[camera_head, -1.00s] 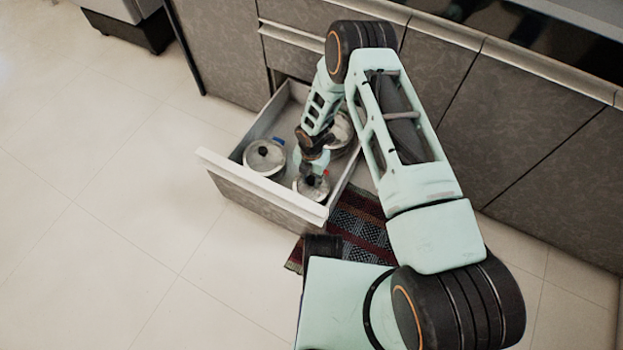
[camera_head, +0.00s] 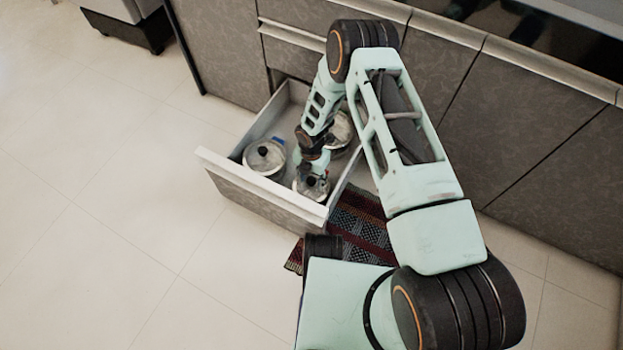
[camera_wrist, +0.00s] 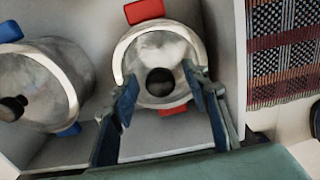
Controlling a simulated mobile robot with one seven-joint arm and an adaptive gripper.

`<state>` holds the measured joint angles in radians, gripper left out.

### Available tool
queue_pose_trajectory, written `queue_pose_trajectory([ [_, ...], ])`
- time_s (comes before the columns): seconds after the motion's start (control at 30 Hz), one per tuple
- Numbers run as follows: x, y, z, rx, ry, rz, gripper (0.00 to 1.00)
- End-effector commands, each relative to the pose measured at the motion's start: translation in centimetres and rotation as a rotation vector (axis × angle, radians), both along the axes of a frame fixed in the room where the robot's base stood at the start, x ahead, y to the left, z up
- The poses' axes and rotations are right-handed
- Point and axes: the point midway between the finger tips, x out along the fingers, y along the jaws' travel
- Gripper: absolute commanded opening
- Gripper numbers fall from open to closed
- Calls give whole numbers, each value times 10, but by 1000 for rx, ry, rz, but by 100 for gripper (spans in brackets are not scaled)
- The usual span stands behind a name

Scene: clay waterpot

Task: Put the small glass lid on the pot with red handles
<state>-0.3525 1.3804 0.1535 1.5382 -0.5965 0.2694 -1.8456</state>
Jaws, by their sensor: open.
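The pot with red handles (camera_wrist: 118,62) stands in the open drawer, and its two red handles show above and below it in the wrist view. The small glass lid (camera_wrist: 158,48) with a black knob lies over the pot's mouth, roughly centred. Whether it is fully seated is hard to tell. My gripper (camera_wrist: 160,85) is open, with one finger on each side of the lid's knob and a gap between each finger and the knob. In the head view my gripper (camera_head: 313,178) is low over the same pot (camera_head: 308,194), partly covering it.
A pot with blue handles and a lid (camera_head: 265,158) stands to the left in the drawer (camera_head: 262,200). Another pot (camera_head: 341,130) is behind my wrist. The drawer walls are close around the pots. A patterned rug (camera_head: 358,225) lies on the floor at the right.

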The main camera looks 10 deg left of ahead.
Motion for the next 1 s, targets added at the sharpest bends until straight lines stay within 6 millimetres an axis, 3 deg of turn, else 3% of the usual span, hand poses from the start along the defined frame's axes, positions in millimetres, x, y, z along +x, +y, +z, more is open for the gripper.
queue_pose_trajectory([
  [0.27,1,0,9,1,-1,0,43],
  [0.7,1,0,86,2,-3,-1,43],
  [1.0,0,0,117,0,0,0,43],
])
